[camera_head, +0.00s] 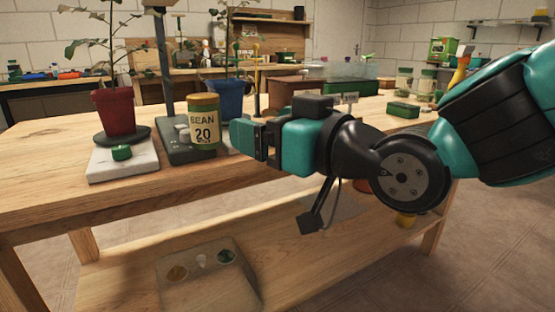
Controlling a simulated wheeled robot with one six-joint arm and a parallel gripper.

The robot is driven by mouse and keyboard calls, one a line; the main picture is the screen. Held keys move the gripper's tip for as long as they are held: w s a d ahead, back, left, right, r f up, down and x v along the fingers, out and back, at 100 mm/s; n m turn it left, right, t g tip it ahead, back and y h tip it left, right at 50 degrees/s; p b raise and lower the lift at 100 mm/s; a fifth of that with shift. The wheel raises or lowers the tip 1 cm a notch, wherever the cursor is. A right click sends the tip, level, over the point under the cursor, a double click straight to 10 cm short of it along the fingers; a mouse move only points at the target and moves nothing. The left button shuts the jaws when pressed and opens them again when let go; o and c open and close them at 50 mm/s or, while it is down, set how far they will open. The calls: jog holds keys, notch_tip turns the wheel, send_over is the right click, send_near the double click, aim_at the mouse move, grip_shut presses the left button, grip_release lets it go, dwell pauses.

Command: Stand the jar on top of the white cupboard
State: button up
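I cannot make out a white cupboard in this view.
A red pot plant (115,111) stands on a pale scale (123,162) with a green knob. A blue pot (230,98) is behind the jar. More jars (404,78) and a green box (403,110) stand at the right. The bench's front left is bare.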

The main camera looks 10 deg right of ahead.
jog(key=shift+s+d+b, duration=0.35)
jog(key=shift+s+d, duration=0.05)
jog(key=shift+s, duration=0.2)
